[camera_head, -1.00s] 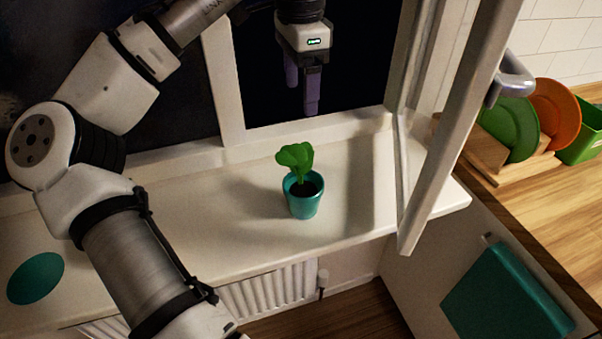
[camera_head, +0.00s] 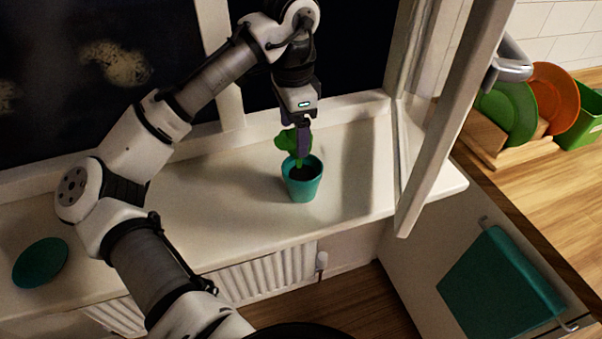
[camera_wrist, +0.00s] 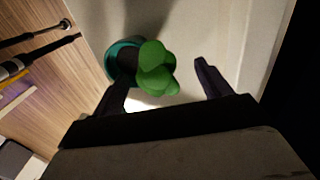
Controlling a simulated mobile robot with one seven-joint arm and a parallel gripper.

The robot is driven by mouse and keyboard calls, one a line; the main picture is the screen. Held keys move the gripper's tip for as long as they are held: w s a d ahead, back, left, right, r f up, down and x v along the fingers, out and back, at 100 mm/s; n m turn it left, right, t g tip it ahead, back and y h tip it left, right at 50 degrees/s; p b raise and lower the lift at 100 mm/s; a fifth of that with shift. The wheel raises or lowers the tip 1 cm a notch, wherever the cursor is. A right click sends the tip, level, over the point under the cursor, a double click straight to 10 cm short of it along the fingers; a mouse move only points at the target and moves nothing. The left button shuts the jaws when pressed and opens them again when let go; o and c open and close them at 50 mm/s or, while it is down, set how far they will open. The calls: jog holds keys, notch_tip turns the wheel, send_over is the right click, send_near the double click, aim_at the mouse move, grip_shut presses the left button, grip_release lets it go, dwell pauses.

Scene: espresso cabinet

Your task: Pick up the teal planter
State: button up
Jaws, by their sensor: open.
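The teal planter (camera_head: 302,187) stands upright on the white windowsill, with dark soil and a green plant (camera_head: 290,142) in it. My gripper (camera_head: 302,152) points down just above and behind the pot, its fingers beside the leaves. In the wrist view, the open fingers of my gripper (camera_wrist: 161,71) lie either side of the green leaves (camera_wrist: 157,68). The teal rim of the planter (camera_wrist: 110,58) shows at the left, partly behind the left finger and leaves. I cannot tell whether the fingers touch the plant.
The open window frame (camera_head: 440,130) stands to the right of the planter. A teal disc (camera_head: 40,263) lies on the sill at the far left. A radiator (camera_head: 262,275) is below the sill. Plates in a rack (camera_head: 508,108) stand on the wooden counter at right. The sill right of the planter is clear.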

jog(key=shift+f, duration=0.85)
jog(key=shift+c, duration=0.4)
jog(key=c, duration=1.4)
grip_shut()
jog(key=shift+r, duration=0.25)
